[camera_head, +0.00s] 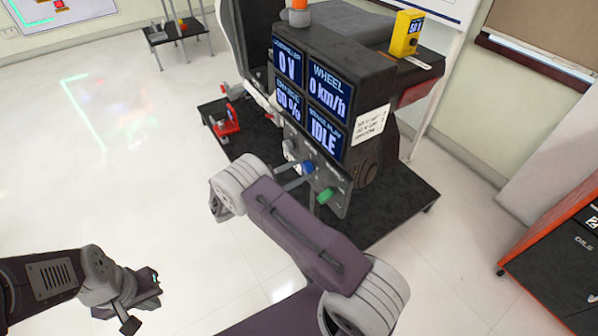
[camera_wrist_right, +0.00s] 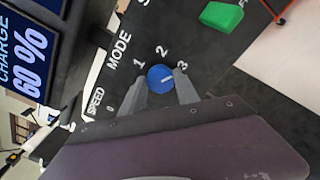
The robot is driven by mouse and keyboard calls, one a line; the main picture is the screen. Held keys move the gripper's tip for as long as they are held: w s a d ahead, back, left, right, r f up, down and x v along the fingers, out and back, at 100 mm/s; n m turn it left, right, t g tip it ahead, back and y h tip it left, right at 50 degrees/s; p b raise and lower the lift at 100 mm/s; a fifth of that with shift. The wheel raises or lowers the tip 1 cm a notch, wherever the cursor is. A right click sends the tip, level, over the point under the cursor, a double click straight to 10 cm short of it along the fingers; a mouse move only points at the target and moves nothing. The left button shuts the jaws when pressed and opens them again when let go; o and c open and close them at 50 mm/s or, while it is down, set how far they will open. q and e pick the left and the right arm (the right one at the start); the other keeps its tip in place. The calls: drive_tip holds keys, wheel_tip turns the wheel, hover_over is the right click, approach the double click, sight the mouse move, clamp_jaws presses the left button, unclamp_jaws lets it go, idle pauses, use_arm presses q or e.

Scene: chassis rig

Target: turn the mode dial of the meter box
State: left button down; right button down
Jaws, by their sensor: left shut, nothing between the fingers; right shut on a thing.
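The blue mode dial (camera_wrist_right: 160,79) sits on a dark panel (camera_wrist_right: 208,52) marked MODE, with 1, 2 and 3 around it. Its pale mark points right, toward the 3. My right gripper (camera_wrist_right: 161,90) is shut on the dial, one finger on each side. In the head view the dial (camera_head: 308,167) shows beyond my right arm, below the screens of the black box (camera_head: 362,82). These screens read 0 V, WHEEL 0 km/h and IDLE. My left gripper (camera_head: 141,303) is shut and empty, low at the left, well away from the box.
A green knob (camera_head: 325,196) sits close by on the same panel. A yellow meter (camera_head: 405,34) stands on top at the back right. A black platform (camera_head: 405,204) lies under the rig. An orange-edged cabinet (camera_head: 560,260) stands at the right. The floor at the left is clear.

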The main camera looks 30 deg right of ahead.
idle(0.3)
drive_tip(key=c, duration=0.9)
unclamp_jaws()
drive_tip(key=a, duration=0.9)
drive_tip(key=shift+s, duration=0.35)
drive_tip(key=shift+a, duration=0.1)
